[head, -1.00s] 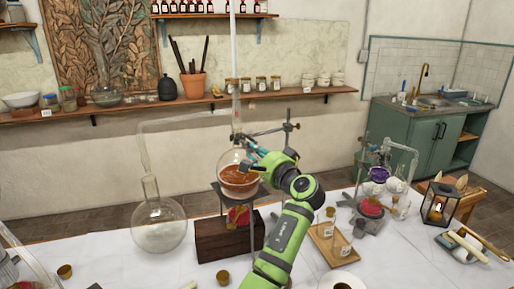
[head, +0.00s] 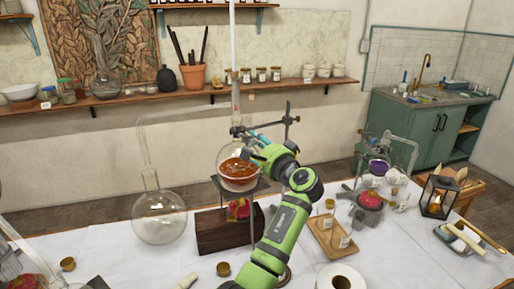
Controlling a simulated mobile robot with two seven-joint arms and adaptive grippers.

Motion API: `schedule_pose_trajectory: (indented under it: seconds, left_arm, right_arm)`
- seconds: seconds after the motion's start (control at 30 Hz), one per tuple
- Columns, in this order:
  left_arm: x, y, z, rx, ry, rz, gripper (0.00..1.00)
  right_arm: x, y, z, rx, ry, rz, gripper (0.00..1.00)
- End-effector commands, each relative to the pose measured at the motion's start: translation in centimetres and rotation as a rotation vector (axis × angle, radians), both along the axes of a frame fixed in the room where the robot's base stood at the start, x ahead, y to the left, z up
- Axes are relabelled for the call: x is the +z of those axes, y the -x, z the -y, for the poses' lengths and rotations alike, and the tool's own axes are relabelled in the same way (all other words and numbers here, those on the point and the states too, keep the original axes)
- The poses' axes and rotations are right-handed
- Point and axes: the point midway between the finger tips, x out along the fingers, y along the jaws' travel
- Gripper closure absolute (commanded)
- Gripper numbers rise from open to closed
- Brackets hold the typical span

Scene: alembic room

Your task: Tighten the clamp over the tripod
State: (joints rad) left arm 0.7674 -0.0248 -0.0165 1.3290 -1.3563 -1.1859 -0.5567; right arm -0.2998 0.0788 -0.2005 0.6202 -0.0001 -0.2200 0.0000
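A round flask (head: 238,174) of orange-brown liquid sits on a dark tripod (head: 220,188) over a dark wooden box. A tall glass tube (head: 232,60) rises from its neck. The clamp (head: 241,131) is at the flask's neck, with a rod reaching right to a stand (head: 287,121). My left gripper (head: 256,148) is beside the flask's neck, just below the clamp rod, near teal parts. Its fingers are small and partly hidden by the wrist, so I cannot tell if it touches the clamp or is open. My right gripper is out of view.
A large clear flask (head: 159,217) with a bent glass tube stands left of the tripod. Small cork-coloured pieces lie in front.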

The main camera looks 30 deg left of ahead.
Motion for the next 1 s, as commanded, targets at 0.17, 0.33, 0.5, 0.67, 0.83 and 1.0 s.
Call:
schedule_pose_trajectory:
  seconds: [0.17,0.33,0.5,0.67,0.83,1.0]
  left_arm:
    - [-0.3,0.0,0.0,0.0,0.004,-0.002,0.56]
    - [-0.4,0.4,1.1,-0.003,0.008,-0.004,0.56]
    - [-0.5,1.8,4.0,-0.004,0.008,-0.004,0.56]
    - [-0.4,3.4,7.1,-0.003,0.006,-0.003,0.56]
    - [-0.3,4.7,9.4,-0.001,0.004,-0.002,0.56]
    - [-0.3,5.3,10.5,0.001,0.004,-0.002,0.56]
  right_arm:
    - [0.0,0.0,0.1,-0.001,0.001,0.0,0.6]
    - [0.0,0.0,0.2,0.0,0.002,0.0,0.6]
    - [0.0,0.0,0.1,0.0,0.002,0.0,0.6]
    - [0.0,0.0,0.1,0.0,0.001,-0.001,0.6]
    - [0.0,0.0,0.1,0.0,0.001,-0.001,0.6]
    - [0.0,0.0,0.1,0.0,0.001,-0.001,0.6]
